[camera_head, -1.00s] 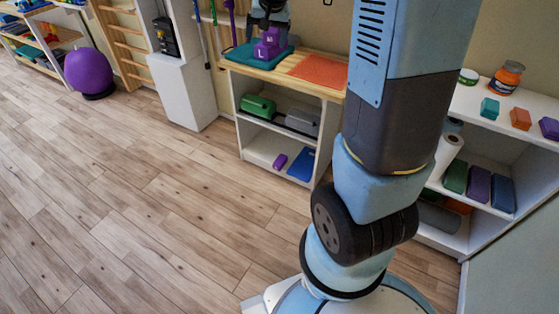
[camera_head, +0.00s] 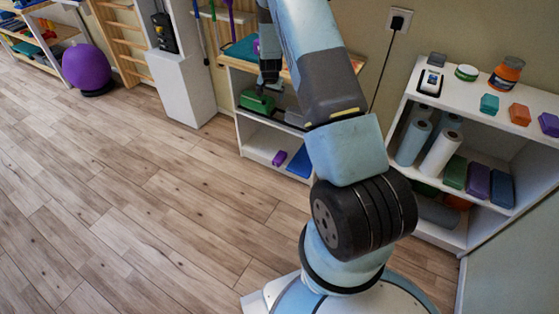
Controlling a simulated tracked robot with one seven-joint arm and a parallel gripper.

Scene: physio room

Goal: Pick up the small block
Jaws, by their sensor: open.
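A small purple block (camera_head: 279,158) lies on the bottom shelf of the low wooden-topped cabinet, left of a flat blue block (camera_head: 300,161). My gripper (camera_head: 261,90) points down in front of the cabinet, just above or in front of the green case (camera_head: 256,102) on the middle shelf. It is open, with nothing seen in it. It is above the small purple block in the picture and apart from it. Its fingertips are small and dark, so contact with the case cannot be told.
The cabinet (camera_head: 240,134) has side walls and a middle shelf around the lower space. A white shelf unit (camera_head: 458,107) with rolls, blocks and jars stands at the right. A purple ball (camera_head: 87,69) rests at the far left. The wood floor (camera_head: 150,200) in front is clear.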

